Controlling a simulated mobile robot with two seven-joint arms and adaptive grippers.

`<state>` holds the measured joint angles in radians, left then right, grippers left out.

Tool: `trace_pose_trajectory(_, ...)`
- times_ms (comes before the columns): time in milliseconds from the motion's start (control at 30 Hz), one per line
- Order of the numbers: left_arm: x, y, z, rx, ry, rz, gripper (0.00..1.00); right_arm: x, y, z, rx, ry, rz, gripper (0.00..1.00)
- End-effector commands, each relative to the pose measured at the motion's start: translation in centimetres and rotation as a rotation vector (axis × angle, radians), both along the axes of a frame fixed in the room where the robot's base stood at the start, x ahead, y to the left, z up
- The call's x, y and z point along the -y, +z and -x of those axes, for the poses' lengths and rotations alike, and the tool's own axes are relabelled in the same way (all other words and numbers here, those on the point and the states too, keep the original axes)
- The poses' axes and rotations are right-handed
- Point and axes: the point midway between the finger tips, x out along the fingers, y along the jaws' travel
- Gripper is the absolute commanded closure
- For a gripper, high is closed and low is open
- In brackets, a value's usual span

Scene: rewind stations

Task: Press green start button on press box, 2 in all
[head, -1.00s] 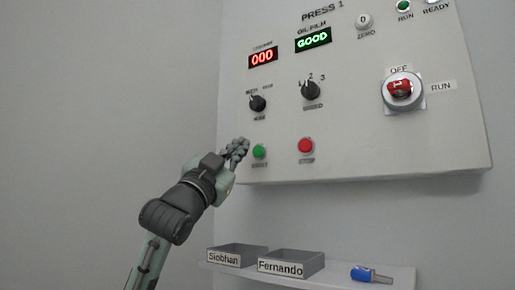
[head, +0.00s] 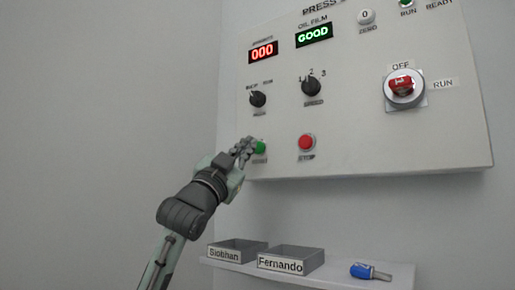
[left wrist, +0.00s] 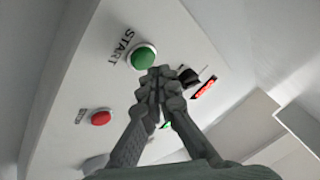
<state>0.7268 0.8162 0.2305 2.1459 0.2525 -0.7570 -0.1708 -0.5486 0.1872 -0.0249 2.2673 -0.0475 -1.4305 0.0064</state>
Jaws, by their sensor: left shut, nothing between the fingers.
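The press box (head: 400,140) is a white panel on the wall. Its green start button (head: 261,147) is at the lower left, partly covered by my fingers in the head view. My left gripper (head: 247,146) is shut and empty, with its fingertips right beside the button. In the left wrist view the green button (left wrist: 143,57) shows with the START label, and the gripper tips (left wrist: 160,72) lie close by its edge. I cannot tell whether they touch it. The counter display (head: 263,52) reads 000. My right gripper is not in view.
The red stop button (head: 306,142) sits to the right of the start button. Above are two black knobs and a red rotary switch (head: 402,88). Below, a shelf (head: 340,277) holds two grey trays labelled Siobhan and Fernando and a blue-handled tool (head: 364,271).

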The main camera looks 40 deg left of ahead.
Motion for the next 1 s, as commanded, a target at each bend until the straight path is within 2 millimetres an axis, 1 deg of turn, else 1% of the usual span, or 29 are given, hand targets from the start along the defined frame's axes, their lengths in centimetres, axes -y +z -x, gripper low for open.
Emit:
trace_pose_trajectory(700,0.0,0.01,0.01,0.0,0.0,0.0,1.0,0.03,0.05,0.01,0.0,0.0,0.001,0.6)
trace_pose_trajectory(1000,-0.07,0.07,-0.77,0.0,-0.001,0.001,1.0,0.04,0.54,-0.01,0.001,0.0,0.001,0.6)
